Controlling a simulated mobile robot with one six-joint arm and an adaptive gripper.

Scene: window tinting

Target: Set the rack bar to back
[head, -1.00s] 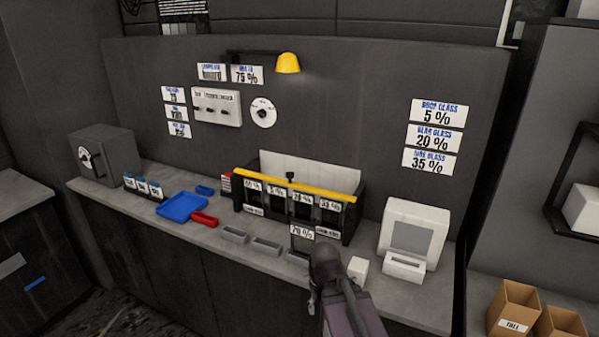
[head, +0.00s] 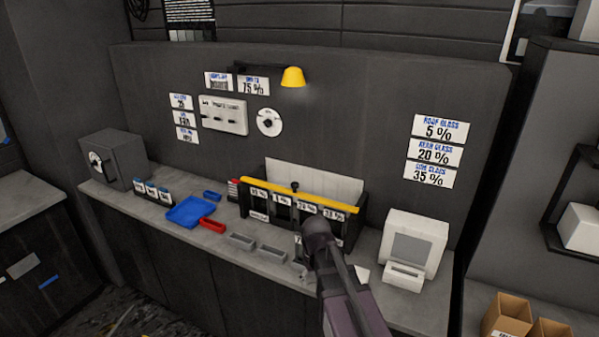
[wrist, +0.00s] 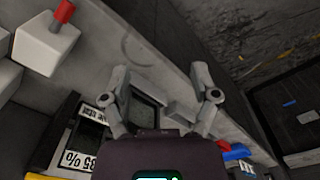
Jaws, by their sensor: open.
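The rack (head: 351,232) is a black holder with several labelled slots on the counter. Its yellow rack bar (head: 325,202) lies across the top front, with a dark knob (head: 295,186) standing near its middle. A pale panel rises behind the bar. My gripper (head: 303,262) is in front of the rack's right part, apart from the bar, and my arm hides some of the lower slots. In the wrist view my gripper (wrist: 162,78) has its fingers spread with nothing between them. The rack (wrist: 62,125) and an end of the yellow bar (wrist: 42,176) show at lower left there.
A white device (head: 414,243) stands right of the rack. Grey trays (head: 242,241), a blue tray (head: 188,212) and a red tray (head: 212,226) lie to the left. A yellow lamp (head: 293,77) hangs above. Cardboard boxes (head: 507,318) stand at lower right.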

